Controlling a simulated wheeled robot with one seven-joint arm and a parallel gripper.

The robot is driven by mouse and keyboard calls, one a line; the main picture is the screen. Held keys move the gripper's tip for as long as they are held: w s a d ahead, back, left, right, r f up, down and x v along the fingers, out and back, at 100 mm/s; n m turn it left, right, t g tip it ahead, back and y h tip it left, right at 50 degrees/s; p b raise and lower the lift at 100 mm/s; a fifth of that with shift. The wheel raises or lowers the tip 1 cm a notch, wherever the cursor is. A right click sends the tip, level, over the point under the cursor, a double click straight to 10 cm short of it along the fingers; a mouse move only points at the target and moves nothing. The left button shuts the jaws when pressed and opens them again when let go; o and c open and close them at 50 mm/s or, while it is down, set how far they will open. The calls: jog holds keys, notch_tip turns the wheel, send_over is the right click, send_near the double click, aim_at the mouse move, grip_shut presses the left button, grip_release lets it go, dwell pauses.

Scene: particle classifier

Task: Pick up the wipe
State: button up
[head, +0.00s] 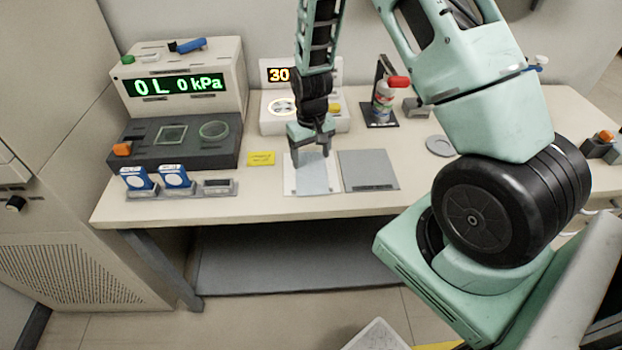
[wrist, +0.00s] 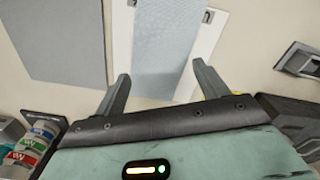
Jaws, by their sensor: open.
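The wipe (head: 313,181) is a pale blue-grey sheet lying flat on a white board (head: 297,186) on the table. In the wrist view the wipe (wrist: 168,50) runs up from between the fingers, with the white board (wrist: 203,45) showing beside it. My gripper (head: 311,155) points down over the far end of the wipe. The wrist view shows my gripper (wrist: 158,88) open, with one finger on each side of the wipe and nothing held. Whether the fingertips touch the board cannot be told.
A grey mat (head: 368,170) lies right of the white board. A yellow note (head: 261,159) lies to its left. Blue-and-white boxes (head: 139,181) stand near the left front edge.

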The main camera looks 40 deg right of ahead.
aim_at(311, 173)
jog(key=shift+f+b, duration=1)
jog(key=shift+f, duration=1)
jog(key=shift+c, duration=0.4)
grip_shut()
notch_tip(311, 173, up, 12)
jog(key=p, duration=0.9)
jog(key=shift+r, duration=0.1)
